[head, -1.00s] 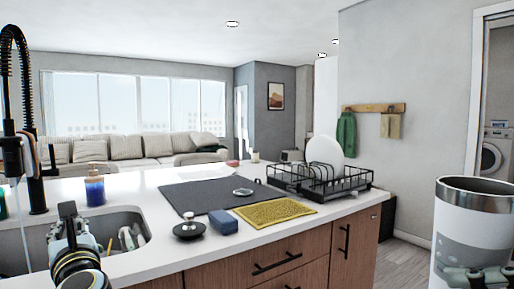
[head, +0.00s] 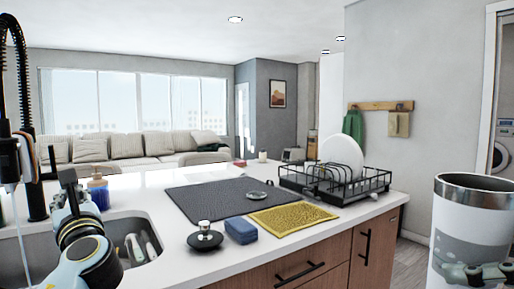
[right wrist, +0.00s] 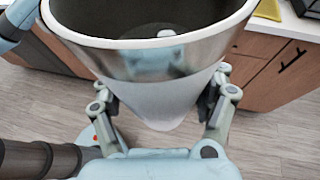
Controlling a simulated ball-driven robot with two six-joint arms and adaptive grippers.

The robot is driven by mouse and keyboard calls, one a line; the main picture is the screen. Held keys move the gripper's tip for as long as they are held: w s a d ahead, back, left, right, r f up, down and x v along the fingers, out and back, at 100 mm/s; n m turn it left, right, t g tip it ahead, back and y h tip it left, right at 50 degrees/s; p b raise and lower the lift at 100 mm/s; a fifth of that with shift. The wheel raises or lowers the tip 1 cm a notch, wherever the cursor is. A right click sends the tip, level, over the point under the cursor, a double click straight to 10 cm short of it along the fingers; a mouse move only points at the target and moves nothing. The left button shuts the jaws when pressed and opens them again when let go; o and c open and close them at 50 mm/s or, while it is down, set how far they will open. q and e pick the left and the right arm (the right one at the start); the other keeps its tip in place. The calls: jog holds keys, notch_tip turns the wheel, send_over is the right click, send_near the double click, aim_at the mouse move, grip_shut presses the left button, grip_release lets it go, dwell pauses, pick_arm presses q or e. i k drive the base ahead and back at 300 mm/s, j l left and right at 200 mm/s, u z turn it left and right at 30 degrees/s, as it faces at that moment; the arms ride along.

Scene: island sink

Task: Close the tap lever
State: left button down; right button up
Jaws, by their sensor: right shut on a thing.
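The black tap (head: 33,170) with a spring hose stands at the far left of the head view. A thin pale stream of water (head: 20,235) falls from its spout into the sink. The tap lever (head: 52,158) is a slim dark bar standing upright on the tap's right side. My left gripper (head: 68,182) is just right of and below the lever; its fingers are mostly hidden and I cannot see contact. My right gripper (head: 476,273) is shut on a large white cup with a metal rim (head: 474,205). The right wrist view shows its fingers (right wrist: 165,105) on both sides of the cup.
The grey sink (head: 150,232) holds a few items beside my left arm. A black stopper (head: 205,240), blue sponge (head: 241,231), yellow cloth (head: 290,218), dark mat (head: 215,200) and dish rack (head: 345,185) lie on the white counter. A soap bottle (head: 98,190) stands behind the sink.

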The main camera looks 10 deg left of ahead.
aim_at(53, 175)
jog(key=i+j, duration=0.2)
jog(key=j, duration=0.15)
jog(key=i+j, duration=0.15)
jog(key=j, duration=0.2)
jog(key=i+j, duration=0.2)
jog(key=j, duration=0.15)
jog(key=i+j, duration=0.2)
jog(key=j, duration=0.15)
